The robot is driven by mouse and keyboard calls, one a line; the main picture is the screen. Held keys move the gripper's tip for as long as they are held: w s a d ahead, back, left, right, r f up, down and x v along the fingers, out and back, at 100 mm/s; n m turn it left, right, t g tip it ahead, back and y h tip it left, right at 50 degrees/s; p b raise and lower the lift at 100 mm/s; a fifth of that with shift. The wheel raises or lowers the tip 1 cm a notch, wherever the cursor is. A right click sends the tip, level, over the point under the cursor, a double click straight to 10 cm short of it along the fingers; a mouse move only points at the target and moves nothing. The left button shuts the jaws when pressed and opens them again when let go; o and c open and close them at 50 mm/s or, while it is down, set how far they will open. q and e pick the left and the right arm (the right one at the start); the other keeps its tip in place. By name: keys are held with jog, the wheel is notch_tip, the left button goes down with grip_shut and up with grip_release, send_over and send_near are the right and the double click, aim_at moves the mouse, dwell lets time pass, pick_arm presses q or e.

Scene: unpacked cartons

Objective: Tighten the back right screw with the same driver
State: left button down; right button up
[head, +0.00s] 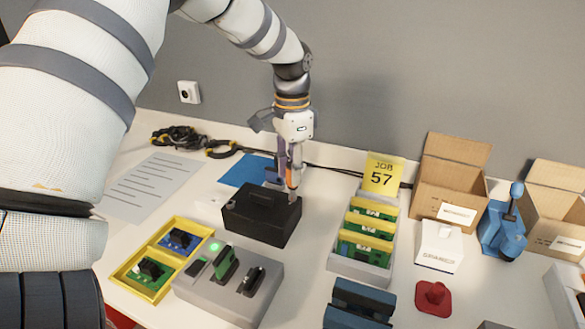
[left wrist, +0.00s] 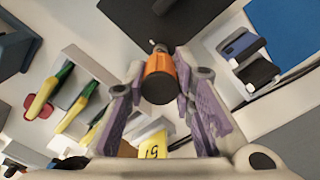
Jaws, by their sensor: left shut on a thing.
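My left gripper (head: 290,168) is shut on a driver with an orange handle (head: 297,165), held upright over the black box (head: 255,222). The driver's lower end is at the back right corner of the box's top; I cannot tell whether it touches a screw. In the left wrist view the driver's orange and black handle (left wrist: 184,68) sits between the purple fingers (left wrist: 161,105), its shaft pointing to the black box (left wrist: 135,15). The back right screw itself is too small or hidden to make out. My right gripper is not in view.
A yellow tray with boards (head: 156,292) and a grey fixture with a green light (head: 228,307) stand in front. A rack of green boards (head: 347,265) with a JOB 57 card (head: 382,173) stands right. Open cartons (head: 434,190) and a blue tool (head: 503,230) are farther right.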

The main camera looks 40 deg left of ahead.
pick_arm(q)
jog(key=shift+m, duration=0.9)
jog(key=shift+n, duration=1)
jog(key=shift+r, duration=2.3)
